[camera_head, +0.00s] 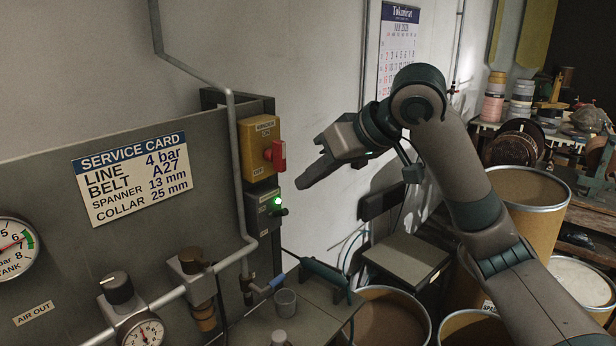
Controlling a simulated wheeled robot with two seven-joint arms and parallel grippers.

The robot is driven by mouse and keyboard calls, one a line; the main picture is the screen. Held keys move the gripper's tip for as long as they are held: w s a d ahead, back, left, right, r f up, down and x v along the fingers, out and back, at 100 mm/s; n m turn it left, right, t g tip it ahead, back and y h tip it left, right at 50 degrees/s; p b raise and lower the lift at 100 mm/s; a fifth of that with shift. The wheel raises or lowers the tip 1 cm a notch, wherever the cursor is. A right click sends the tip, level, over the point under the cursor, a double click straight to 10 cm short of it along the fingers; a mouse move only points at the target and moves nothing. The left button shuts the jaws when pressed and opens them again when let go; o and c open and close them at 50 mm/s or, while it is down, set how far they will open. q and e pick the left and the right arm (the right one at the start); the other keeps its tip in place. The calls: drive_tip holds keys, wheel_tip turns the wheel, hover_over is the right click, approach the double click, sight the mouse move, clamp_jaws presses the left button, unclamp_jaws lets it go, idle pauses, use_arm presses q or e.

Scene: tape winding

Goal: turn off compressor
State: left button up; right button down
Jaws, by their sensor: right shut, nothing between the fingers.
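A yellow switch box (256,147) with a red handle (277,155) is on the right end of the grey panel. ON is written near its top and OFF near its bottom; the handle sticks out between them. Below it is a grey box (264,213) with a lit green lamp (277,201) and a small dark knob (282,211). My right gripper (300,183) is shut and empty, pointing left. In the picture its tips are just right of the two boxes, apart from the handle and knob. My left gripper is not in view. No compressor body can be made out.
The panel carries a service card (133,175), a tank gauge (14,245) and a grey pipe (238,165). A regulator with a black knob (118,289) is at lower left. A cup (285,302) stands on a ledge below. Drums (533,214) and a cluttered bench are at right.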

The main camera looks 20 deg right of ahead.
sight(279, 214)
drive_tip(key=p+x, duration=0.2)
drive_tip(key=x, duration=0.5)
drive_tip(key=shift+w, duration=0.1)
drive_tip(key=shift+w+a+f+p, duration=0.35)
drive_tip(key=shift+f, duration=0.2)
